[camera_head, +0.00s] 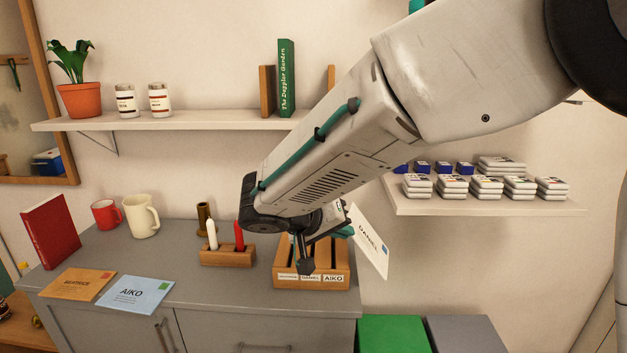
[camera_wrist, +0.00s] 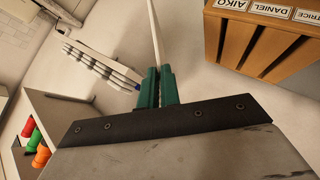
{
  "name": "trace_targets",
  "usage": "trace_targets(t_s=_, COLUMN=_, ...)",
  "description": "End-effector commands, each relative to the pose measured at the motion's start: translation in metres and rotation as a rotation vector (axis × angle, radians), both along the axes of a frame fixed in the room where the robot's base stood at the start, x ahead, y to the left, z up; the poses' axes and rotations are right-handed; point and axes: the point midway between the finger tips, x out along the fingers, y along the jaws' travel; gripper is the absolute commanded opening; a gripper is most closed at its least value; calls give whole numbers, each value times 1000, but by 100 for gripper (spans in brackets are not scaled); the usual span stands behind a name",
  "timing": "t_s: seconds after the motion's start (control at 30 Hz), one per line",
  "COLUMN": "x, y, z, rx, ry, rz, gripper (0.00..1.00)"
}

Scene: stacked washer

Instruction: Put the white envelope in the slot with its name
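The white envelope (camera_head: 371,244), marked DANIEL with a small blue stamp, is tilted in the air right of the wooden letter rack (camera_head: 341,262). My gripper (camera_head: 346,231) is shut on its edge; in the wrist view the green fingers (camera_wrist: 156,88) pinch the envelope (camera_wrist: 156,35), seen edge-on. The rack stands on the grey cabinet, with three slots labelled along the front. DANIEL (camera_head: 310,278) is the middle label and AIKO (camera_head: 334,279) the right one; the left is partly hidden by my arm. In the wrist view the rack (camera_wrist: 240,40) is upper right, apart from the envelope.
An orange envelope (camera_head: 77,285) and a blue AIKO envelope (camera_head: 135,293) lie on the grey cabinet (camera_head: 200,290). A candle holder (camera_head: 228,256) stands left of the rack. A wall shelf (camera_head: 480,207) with stacked boxes is at right.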

Motion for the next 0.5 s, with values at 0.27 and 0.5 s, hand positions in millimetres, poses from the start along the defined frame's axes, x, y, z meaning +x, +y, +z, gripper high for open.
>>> trace_targets(t_s=0.27, x=74, y=45, z=68, rx=488, ry=-93, rz=169, gripper=0)
trace_targets(t_s=0.5, x=82, y=63, z=78, rx=665, ry=-101, rz=216, gripper=0)
